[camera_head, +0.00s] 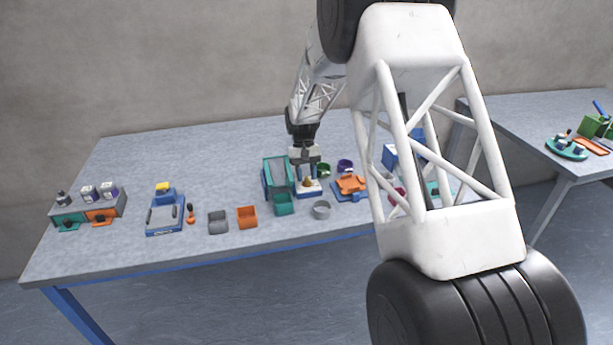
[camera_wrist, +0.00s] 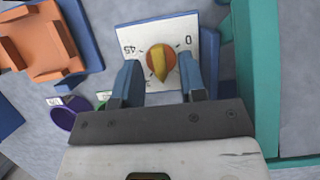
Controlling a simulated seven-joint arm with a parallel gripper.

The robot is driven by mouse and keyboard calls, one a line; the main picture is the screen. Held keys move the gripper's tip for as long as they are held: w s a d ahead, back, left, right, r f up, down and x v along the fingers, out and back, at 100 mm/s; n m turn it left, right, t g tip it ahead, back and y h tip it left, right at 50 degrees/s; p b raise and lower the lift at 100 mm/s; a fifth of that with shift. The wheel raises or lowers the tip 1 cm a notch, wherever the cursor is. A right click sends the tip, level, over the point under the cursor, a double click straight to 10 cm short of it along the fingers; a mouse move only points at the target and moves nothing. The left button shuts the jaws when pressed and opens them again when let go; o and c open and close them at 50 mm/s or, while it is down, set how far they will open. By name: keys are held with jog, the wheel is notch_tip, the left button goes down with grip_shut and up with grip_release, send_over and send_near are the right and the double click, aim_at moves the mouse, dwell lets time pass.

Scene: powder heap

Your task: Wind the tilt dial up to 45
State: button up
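The tilt dial (camera_wrist: 160,62) is a round orange knob with a yellow bar across it, on a white plate (camera_wrist: 130,35) marked 45 at left and 0 at right. The bar's narrow end points toward my gripper's palm, away from both numbers. In the head view the dial (camera_head: 308,183) sits on a small blue-and-white base. My gripper (camera_wrist: 160,76) is above the plate, one finger on each side of the knob, with visible gaps. It is open and also shows in the head view (camera_head: 306,170). The teal chute device (camera_head: 268,181) stands just left of the dial.
Grey (camera_head: 218,222) and orange (camera_head: 247,217) trays and a blue scale (camera_head: 165,216) lie left. The table's back left is clear.

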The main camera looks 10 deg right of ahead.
jog(key=shift+s+f, duration=0.1)
jog(key=shift+f, duration=0.15)
jog(key=shift+c, duration=0.3)
grip_shut()
jog(key=shift+m, duration=0.4)
jog(key=m+y, duration=0.1)
jog(key=m, duration=0.2)
jog(key=shift+d+y, duration=0.15)
jog(key=shift+y, duration=0.15)
jog(key=shift+s+f+m+t+y, duration=0.1)
jog(key=shift+m+t+y, duration=0.2)
jog(key=shift+m, duration=0.7)
jog(key=shift+s+m+t+y, duration=0.1)
jog(key=shift+m+t+y, duration=0.15)
jog(key=shift+m, duration=0.75)
jog(key=shift+o, duration=0.3)
grip_release()
